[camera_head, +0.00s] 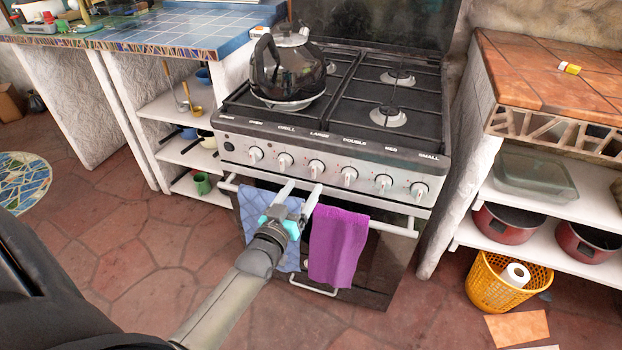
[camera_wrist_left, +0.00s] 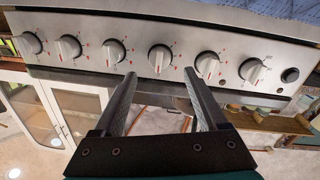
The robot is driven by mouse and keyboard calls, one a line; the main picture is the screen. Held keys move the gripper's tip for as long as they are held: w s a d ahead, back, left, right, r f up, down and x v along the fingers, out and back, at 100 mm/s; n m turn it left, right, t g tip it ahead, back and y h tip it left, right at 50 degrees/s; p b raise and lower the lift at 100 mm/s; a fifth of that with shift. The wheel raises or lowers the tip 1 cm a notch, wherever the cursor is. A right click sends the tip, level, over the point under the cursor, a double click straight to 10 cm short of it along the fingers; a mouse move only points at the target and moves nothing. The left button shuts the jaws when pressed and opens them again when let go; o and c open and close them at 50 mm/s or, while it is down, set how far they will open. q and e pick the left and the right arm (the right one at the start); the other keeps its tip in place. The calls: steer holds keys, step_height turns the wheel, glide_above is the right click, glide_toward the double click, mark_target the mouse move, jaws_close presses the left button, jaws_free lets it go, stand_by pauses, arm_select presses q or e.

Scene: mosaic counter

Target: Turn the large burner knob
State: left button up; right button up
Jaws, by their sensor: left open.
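The large burner knob (camera_head: 316,168) is a silver-white knob on the stove's front panel, below the word LARGE. It is third from the left in the head view. In the left wrist view the large knob (camera_wrist_left: 160,58) lies just beyond and between the fingertips. My left gripper (camera_head: 302,187) is open and empty, pointing at the panel just below the knobs. In the left wrist view the two fingers of the left gripper (camera_wrist_left: 160,78) are spread apart. I cannot tell whether they touch the panel. My right gripper is not in view.
Neighbouring grill knob (camera_head: 285,160) and double knob (camera_head: 349,176) sit close on either side. A blue towel (camera_head: 255,212) and a purple towel (camera_head: 336,245) hang on the oven rail (camera_head: 385,229) below. A dark kettle (camera_head: 288,70) stands on the stove's left burner.

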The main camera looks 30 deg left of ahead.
mark_target(312, 173)
arm_select(q)
steer(key=w, duration=0.2)
steer(key=w+b, duration=0.1)
steer(key=shift+a, duration=0.25)
steer(key=shift+w+a+b, duration=0.2)
steer(key=shift+w+b, duration=0.35)
steer(key=shift+w, duration=0.85)
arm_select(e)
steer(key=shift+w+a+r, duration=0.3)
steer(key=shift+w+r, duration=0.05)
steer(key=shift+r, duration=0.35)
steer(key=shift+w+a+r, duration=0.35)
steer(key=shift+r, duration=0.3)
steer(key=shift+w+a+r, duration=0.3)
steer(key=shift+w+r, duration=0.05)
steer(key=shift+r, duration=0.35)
arm_select(q)
jaws_close()
